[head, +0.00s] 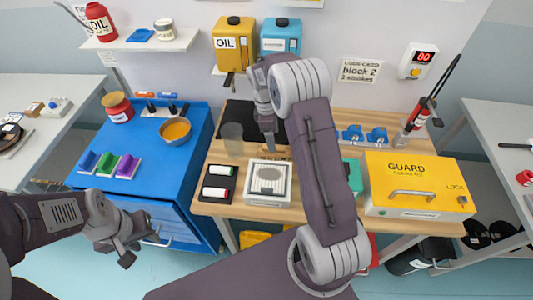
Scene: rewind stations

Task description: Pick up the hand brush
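I cannot make out a hand brush for certain. Three small blocks, blue (88,161), green (107,164) and purple (128,167), lie on the blue cabinet top; whether one is a brush I cannot tell. A holder (413,122) at the right has long black and red tools standing in it, their kind unclear. My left gripper (139,249) is in front of the blue cabinet, below its top, with its fingers apart and nothing between them. My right gripper (267,132) points down above the back of the wooden bench, seen edge-on; its opening is unclear.
The wooden bench (240,209) carries a grey-framed unit (269,205), a yellow GUARD box (420,170) and blue parts (365,135). My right arm hides part of it. Grey tables flank both sides.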

